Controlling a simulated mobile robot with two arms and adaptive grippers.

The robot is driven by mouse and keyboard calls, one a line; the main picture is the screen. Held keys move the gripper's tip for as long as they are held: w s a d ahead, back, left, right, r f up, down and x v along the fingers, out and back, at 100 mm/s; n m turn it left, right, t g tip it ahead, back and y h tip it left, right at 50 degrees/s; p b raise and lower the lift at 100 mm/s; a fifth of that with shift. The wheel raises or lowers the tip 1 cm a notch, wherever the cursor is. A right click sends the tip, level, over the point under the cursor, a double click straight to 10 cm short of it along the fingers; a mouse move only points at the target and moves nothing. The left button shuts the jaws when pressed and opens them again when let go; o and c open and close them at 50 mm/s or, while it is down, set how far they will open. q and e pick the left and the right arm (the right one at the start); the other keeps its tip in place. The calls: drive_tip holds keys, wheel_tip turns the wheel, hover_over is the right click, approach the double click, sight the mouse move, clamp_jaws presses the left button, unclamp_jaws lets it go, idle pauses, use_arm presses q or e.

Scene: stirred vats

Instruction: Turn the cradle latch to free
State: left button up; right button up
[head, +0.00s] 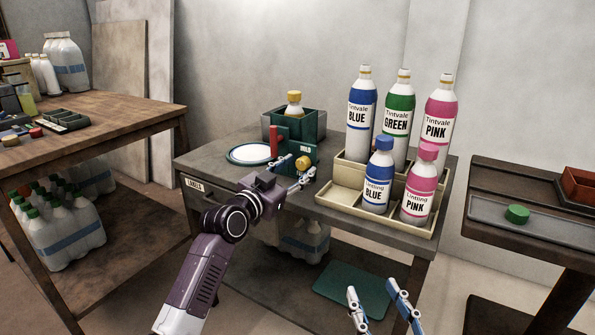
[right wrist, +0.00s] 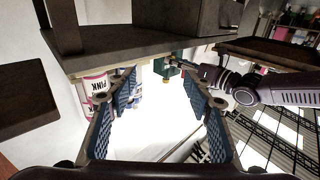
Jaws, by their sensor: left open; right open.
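The teal cradle (head: 309,126) stands on the middle table and holds a bottle with a yellow cap (head: 294,103). A red upright bar (head: 273,143) and a panel marked HOLD are at its front. A round yellow-orange knob (head: 303,162), seemingly the latch, sticks out in front of the panel. My left gripper (head: 300,178) is open with its fingers close to the knob, just below it; I cannot tell whether they touch it. My right gripper (head: 379,296) is open and empty, low in front of the table; its open fingers also show in the right wrist view (right wrist: 160,98).
A white, dark-rimmed plate (head: 249,153) lies left of the cradle. A side table (head: 490,178) at far right holds a tray with a green puck (head: 517,214).

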use_arm(q)
drive_tip(key=shift+w+d, duration=0.15)
drive_tip(key=shift+w, duration=0.1)
use_arm(e)
drive_tip(key=shift+r+t, duration=0.3)
drive_tip(key=shift+r, duration=0.2)
